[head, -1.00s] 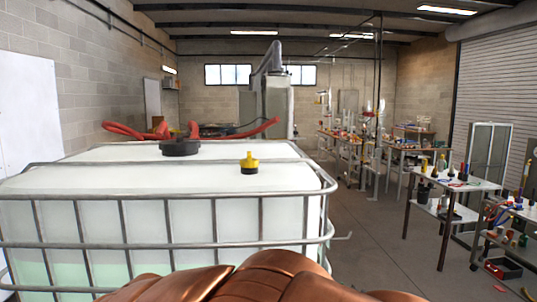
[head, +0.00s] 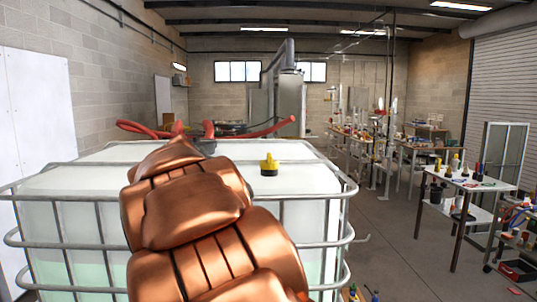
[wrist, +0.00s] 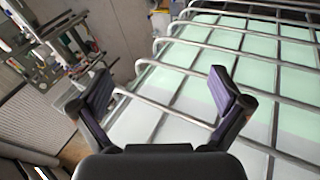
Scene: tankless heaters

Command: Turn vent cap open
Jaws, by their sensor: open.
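The yellow vent cap (head: 269,162) with a black base stands upright on the white top of the caged tank (head: 300,152), right of my raised copper-coloured arm in the head view. My gripper (wrist: 160,92) shows in the wrist view with its two dark fingers spread wide and nothing between them. Beyond the fingers are the tank's metal cage bars (wrist: 185,65) and its pale green side. The vent cap is not in the wrist view. My gripper is not clearly visible in the head view, and my arm hides part of the tank's top and front.
Red hoses (head: 255,130) lie behind the tank top. A small table (head: 470,182) with bottles and tools stands at the right. The floor (head: 385,225) between tank and tables is clear. Cage rails run around the tank's upper edge.

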